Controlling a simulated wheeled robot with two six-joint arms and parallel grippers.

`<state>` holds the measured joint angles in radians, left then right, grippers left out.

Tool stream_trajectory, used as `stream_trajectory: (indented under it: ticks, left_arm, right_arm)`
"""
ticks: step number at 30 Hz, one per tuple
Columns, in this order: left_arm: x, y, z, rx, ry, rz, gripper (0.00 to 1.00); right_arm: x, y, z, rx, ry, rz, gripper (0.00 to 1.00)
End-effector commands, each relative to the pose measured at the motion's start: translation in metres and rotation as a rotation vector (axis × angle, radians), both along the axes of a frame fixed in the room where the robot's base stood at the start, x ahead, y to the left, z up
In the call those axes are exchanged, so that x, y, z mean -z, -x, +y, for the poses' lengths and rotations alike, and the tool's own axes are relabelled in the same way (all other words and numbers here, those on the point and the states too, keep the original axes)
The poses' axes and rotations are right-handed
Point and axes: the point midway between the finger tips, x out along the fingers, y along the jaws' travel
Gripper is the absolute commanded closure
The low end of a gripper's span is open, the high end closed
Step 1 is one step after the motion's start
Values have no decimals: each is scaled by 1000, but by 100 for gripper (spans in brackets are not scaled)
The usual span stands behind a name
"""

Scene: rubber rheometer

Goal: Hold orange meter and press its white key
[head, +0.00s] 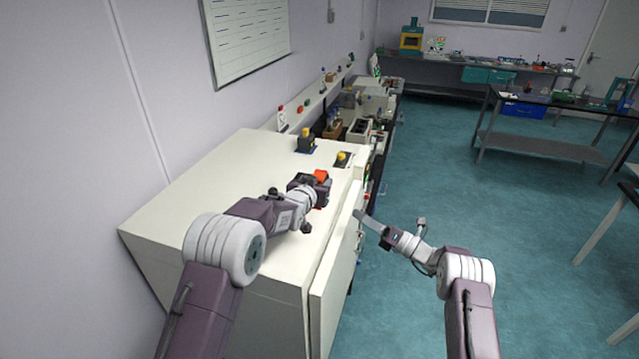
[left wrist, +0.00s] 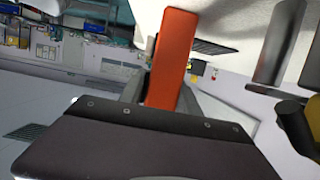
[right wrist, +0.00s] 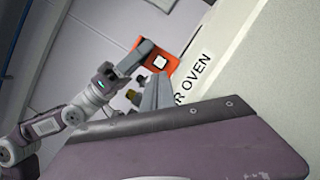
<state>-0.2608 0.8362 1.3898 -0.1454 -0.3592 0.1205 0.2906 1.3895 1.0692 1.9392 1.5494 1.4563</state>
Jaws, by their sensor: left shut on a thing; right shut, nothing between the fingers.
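The orange meter (head: 321,174) is held over the white cabinet top by my left gripper (head: 316,186). In the left wrist view the orange meter (left wrist: 172,55) stands between the two fingers, its narrow side toward the camera. My right gripper (head: 359,214) is shut and empty, beyond the cabinet's right edge. Its fingers (right wrist: 157,88) point toward the meter in the right wrist view, apparently apart from it. The white key cannot be made out in the head view.
The white oven cabinet (head: 200,190), lettered "OVEN" in the right wrist view, stands below the meter. Dark blocks with yellow tops (head: 306,141) stand on its back part. A bench with instruments (head: 372,105) runs behind. Open floor (head: 450,190) lies to the right.

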Motion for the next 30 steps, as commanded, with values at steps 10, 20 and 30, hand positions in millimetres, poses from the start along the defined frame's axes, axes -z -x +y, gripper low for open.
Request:
stream_trajectory:
  ticks: [10,20,30]
  left_arm:
    - [3,1,0,0,-2,6,100]
    - [3,1,0,0,-2,6,100]
    - [3,1,0,0,-2,7,100]
  right_arm:
    - [0,0,0,0,0,0,100]
    - [9,-8,-4,36,22,28,100]
    - [50,-25,-46,451,128,497,100]
